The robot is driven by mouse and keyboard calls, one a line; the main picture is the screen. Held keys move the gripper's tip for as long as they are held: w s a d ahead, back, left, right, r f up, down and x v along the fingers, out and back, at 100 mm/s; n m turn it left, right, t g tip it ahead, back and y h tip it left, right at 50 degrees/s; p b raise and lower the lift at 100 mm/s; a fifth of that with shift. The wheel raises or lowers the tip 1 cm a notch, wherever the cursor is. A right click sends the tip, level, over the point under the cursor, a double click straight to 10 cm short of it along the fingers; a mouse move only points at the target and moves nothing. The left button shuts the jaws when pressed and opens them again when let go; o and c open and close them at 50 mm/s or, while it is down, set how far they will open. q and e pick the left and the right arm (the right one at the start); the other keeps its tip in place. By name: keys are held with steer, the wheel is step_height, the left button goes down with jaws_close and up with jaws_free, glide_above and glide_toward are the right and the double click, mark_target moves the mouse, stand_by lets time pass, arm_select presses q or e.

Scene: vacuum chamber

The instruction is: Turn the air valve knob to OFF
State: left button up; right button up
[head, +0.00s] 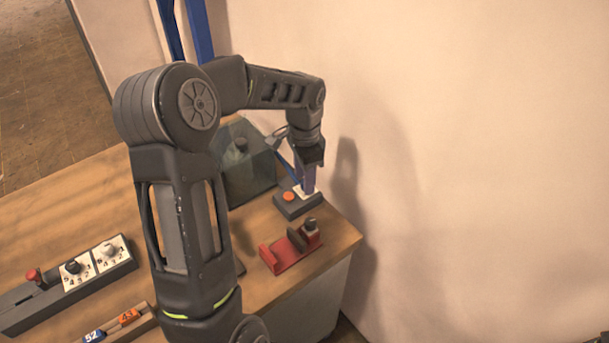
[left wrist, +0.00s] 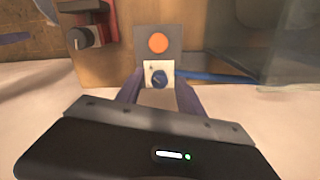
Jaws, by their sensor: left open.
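The air valve knob (left wrist: 160,79) is a small blue knob on a white plate (left wrist: 151,66) in the left wrist view. The plate sits on a grey box with an orange round button (left wrist: 158,43), at the table's far right corner. In the head view the box (head: 298,207) and its orange button (head: 288,196) show, but my gripper hides the knob. My left gripper (head: 308,186) points down over the white plate. In the left wrist view its open fingers (left wrist: 158,92) stand on either side of the knob. Contact cannot be told. My right gripper is not in view.
A red fixture with a black knob (head: 290,248) stands close in front of the box. A transparent chamber (head: 246,165) is beside it on the left. A long panel with dials (head: 70,283) lies at the left. A wall (head: 450,150) rises behind the table edge.

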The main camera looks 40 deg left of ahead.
arm_select(q)
steer(key=shift+f, duration=0.25)
steer(key=shift+c, duration=0.2)
jaws_close()
stand_by(0.3)
